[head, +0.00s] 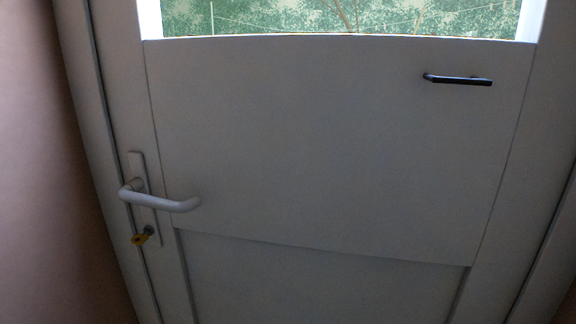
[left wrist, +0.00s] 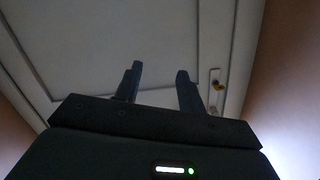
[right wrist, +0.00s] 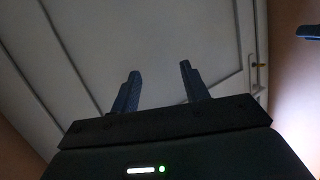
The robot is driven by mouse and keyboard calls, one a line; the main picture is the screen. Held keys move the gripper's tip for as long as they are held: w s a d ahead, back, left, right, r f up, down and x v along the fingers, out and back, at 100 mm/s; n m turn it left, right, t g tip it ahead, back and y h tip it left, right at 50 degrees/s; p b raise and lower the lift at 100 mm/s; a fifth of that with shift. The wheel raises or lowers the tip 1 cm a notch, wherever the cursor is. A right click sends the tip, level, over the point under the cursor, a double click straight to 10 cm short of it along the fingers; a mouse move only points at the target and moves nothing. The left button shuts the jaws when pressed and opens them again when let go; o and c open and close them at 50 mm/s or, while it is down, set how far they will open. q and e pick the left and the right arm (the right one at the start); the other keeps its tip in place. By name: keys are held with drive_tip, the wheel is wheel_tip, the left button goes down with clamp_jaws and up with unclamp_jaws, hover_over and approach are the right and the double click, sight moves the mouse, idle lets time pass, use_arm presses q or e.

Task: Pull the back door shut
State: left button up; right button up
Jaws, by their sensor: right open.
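The back door (head: 320,130) is a pale grey panelled door with a window at the top. It fills the head view. A short black bar handle (head: 458,80) is at the upper right of the panel. My left gripper (left wrist: 160,70) is open and empty, facing the door; the lever plate (left wrist: 215,92) shows to its right. My right gripper (right wrist: 160,70) is open and empty, also facing the door. I cannot tell whether the door is fully shut.
A pinkish plaster wall (head: 35,180) stands left of the door frame. Greenery (head: 340,16) shows through the window. A dark object, possibly part of my other arm, is at the right edge of the right wrist view. No loose obstacle shows before the door.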

use_arm(q)
drive_tip(key=s+d+n+g+p, duration=0.1)
drive_tip(key=p, duration=0.4)
drive_tip(key=d+n+g+p, duration=0.1)
drive_tip(key=g+p, duration=0.1)
drive_tip(key=p, duration=0.4)
drive_tip(key=s+r+n+g+p, duration=0.1)
drive_tip(key=g+p, duration=0.1)
drive_tip(key=p, duration=0.4)
drive_tip(key=shift+s+d, duration=0.35)
drive_tip(key=shift+d, duration=0.05)
use_arm(e)
drive_tip(key=r+g, duration=0.2)
drive_tip(key=r+g+h, duration=0.1)
drive_tip(key=r, duration=0.1)
drive_tip(key=shift+w+a+n+g, duration=0.25)
drive_tip(key=shift+w+n+g, duration=0.05)
drive_tip(key=shift+n, duration=0.1)
use_arm(q)
drive_tip(key=shift+f, duration=0.25)
use_arm(e)
drive_tip(key=shift+f, duration=0.3)
